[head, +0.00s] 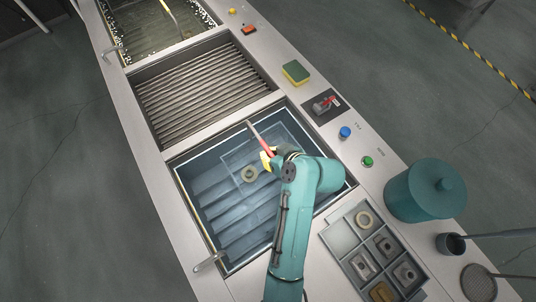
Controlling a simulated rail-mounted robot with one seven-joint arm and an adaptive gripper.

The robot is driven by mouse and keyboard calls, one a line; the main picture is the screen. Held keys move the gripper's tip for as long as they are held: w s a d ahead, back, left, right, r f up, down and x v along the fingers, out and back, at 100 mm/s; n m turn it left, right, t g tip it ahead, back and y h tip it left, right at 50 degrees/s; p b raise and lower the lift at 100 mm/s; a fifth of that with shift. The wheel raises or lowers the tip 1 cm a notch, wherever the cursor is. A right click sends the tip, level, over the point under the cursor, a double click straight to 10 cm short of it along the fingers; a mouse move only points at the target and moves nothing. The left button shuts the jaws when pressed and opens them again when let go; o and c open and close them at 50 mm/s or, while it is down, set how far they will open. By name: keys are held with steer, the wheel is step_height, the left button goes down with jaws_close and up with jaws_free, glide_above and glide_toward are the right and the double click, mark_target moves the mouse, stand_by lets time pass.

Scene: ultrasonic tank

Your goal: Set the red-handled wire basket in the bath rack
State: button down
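The bath (214,256) is a rectangular tank of blue liquid with a ribbed floor, at the picture's middle. A faint pale outline of the wire basket (228,160) shows within it, with a ring-shaped part (250,174) inside. The red handle (262,141) slants up and left from my gripper toward the bath's far edge. My gripper (267,160) has yellow fingertips at the handle's lower end, over the bath. The arm hides part of the fingers and the basket's right side, so its grip is unclear. I cannot tell the basket's height or make out the rack.
Beyond the bath are a slatted drain basin (205,95) and a tank with a frothy rim (150,28). On the right lie a sponge (296,72), a red switch (325,104), buttons, a parts tray (340,237), a teal lidded pot (425,191) and a strainer (478,285).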

steer(key=c, duration=1.7)
jaws_free()
steer(key=shift+f, duration=0.2)
steer(key=o, duration=0.5)
steer(key=shift+c, duration=0.2)
steer(key=shift+r, duration=0.1)
steer(key=p+v, duration=0.2)
steer(key=v, duration=1)
steer(key=w+r+m+t+h, duration=0.25)
steer(key=r+t, duration=0.25)
steer(key=r, duration=0.6)
steer(key=w+r+m+t+h, duration=0.15)
steer(key=w+r+t, duration=0.25)
steer(key=r, duration=0.8)
steer(key=s+r+m+t+h, duration=0.1)
steer(key=s+r+t, duration=0.2)
steer(key=r, duration=0.5)
steer(key=s+r+m+t+h, duration=0.1)
steer(key=s+r+t, duration=0.3)
steer(key=r, duration=0.4)
steer(key=shift+s+d+r+h, duration=0.2)
steer(key=shift+s+d+h, duration=0.1)
steer(key=shift+s+h, duration=0.15)
